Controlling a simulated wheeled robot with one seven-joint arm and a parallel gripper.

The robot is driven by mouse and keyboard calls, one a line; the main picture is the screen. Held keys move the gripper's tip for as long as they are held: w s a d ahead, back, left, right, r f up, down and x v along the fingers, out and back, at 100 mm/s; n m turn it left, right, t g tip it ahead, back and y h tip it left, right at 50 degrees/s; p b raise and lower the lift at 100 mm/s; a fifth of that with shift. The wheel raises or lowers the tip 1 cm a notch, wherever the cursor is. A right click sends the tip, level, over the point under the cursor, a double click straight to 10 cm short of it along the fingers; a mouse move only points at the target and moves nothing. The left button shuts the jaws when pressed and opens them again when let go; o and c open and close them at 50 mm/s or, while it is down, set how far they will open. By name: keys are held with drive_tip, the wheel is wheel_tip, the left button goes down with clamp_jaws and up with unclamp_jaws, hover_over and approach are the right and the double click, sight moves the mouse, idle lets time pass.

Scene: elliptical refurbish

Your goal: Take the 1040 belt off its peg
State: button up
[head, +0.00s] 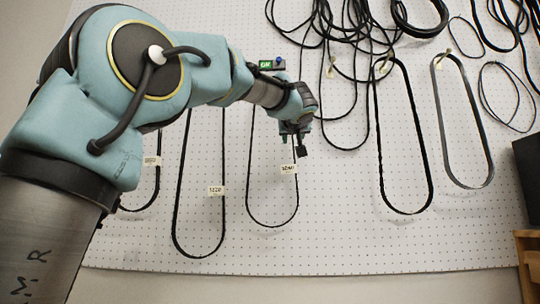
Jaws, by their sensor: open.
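The 1040 belt (271,227) is a thin black loop hanging on the white pegboard, left of centre in the head view. A small tag (288,169), which seems to read 1040, sits on its right strand. Its top and its peg are hidden behind my arm. My gripper (293,143) is open, in front of the belt's right strand and just above the tag. I cannot tell whether the strand is between the fingers or only behind them, or whether they touch it.
A longer black belt (197,257) with its own tag (215,190) hangs to the left, beside another partly hidden belt (142,209). Two long loops (405,212) (467,188) hang to the right. Tangled belts (340,40) crowd the top. A wooden piece of furniture (530,262) stands at lower right.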

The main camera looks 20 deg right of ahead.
sight(293, 143)
drive_tip(key=shift+x, duration=2.75)
drive_tip(key=shift+d, duration=0.15)
drive_tip(key=shift+s, duration=0.1)
clamp_jaws()
